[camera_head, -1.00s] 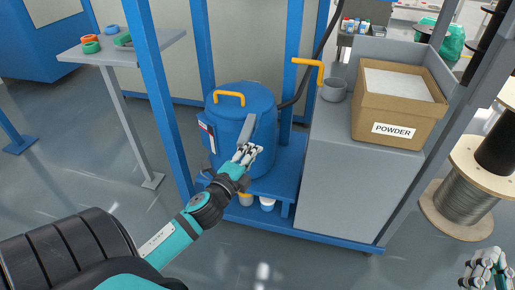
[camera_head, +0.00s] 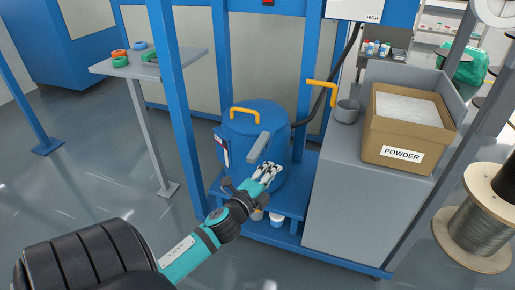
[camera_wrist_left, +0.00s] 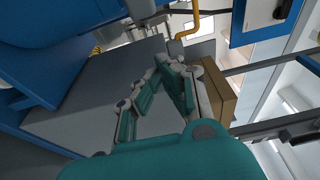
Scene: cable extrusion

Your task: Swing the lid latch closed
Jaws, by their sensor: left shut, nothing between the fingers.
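The blue drum (camera_head: 235,155) stands on a low blue shelf in the head view, with its lid (camera_head: 252,122) on and a yellow handle (camera_head: 245,112) on top. The grey flat latch bar (camera_head: 258,147) lies slanted at the lid's front right edge. My left gripper (camera_head: 270,168) is shut and empty, just below and right of the latch's lower end; I cannot tell whether they touch. Its fingers (camera_wrist_left: 166,75) also show in the left wrist view, where neither drum nor latch can be made out clearly. My right gripper is out of view.
A grey cabinet (camera_head: 335,190) with a powder box (camera_head: 405,140) and a grey cup (camera_head: 347,111) stands right of the drum. A yellow pipe (camera_head: 325,86) juts above it. Blue posts (camera_head: 172,100) rise left of the drum. A wire spool (camera_head: 475,232) stands far right.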

